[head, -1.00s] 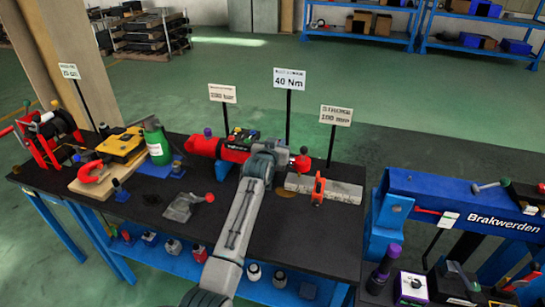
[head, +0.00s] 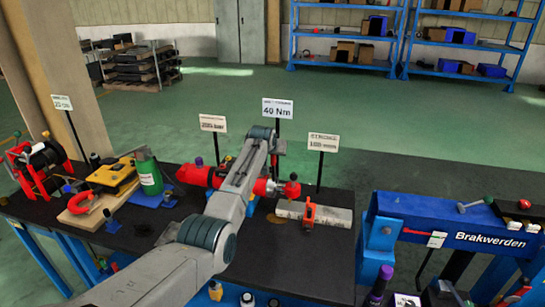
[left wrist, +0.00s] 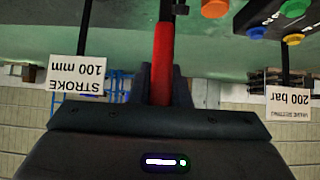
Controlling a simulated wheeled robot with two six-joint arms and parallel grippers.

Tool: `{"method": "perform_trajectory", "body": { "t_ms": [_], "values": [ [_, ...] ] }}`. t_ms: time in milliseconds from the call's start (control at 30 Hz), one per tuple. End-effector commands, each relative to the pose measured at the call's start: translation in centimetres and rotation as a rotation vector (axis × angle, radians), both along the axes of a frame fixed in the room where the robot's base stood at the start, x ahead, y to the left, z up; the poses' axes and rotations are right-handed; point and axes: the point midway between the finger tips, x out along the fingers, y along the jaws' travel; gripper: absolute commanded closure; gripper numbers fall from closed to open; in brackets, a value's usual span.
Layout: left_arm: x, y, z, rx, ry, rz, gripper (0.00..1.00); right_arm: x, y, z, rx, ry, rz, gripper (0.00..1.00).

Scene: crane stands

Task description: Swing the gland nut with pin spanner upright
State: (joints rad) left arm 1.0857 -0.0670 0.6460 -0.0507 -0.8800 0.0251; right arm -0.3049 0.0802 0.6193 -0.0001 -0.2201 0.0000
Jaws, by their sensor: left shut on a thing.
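A red hydraulic cylinder (head: 195,174) lies across the back of the black bench, partly hidden behind my left arm. A red knob (head: 291,190) shows at its right end. In the left wrist view, which is upside down, a red bar (left wrist: 162,60) that looks like the pin spanner's handle runs between the dark fingers of my left gripper (left wrist: 163,82). The gripper is shut on it. The gland nut itself cannot be made out. In the head view my arm hides most of the gripper and the spanner. My right gripper is in neither view.
Signs on posts, including the 40 Nm sign (head: 278,108) and the stroke sign (head: 323,143), stand behind the cylinder. A grey block with an orange clamp (head: 308,213) lies to its right. A green bottle (head: 148,172) and a yellow case (head: 113,176) stand left.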

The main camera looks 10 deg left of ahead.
Motion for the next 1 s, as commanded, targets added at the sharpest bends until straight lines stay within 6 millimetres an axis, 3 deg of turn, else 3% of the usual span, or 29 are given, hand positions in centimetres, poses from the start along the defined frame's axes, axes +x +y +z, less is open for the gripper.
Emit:
{"method": "perform_trajectory", "body": {
  "t_ms": [633,667,767,1000],
  "values": [
    [0.45,0.03,0.63,0.002,0.032,0.001,1.00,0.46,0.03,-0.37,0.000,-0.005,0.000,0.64],
    [0.45,0.03,0.63,0.002,0.032,0.001,0.80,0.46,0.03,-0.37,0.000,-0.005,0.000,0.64],
    [0.42,0.03,0.57,0.002,0.034,0.001,0.62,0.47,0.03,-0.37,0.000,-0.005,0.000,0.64],
    [0.33,0.01,0.32,0.002,0.039,0.001,0.62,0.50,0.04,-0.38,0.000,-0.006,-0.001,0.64]
  ]
}}
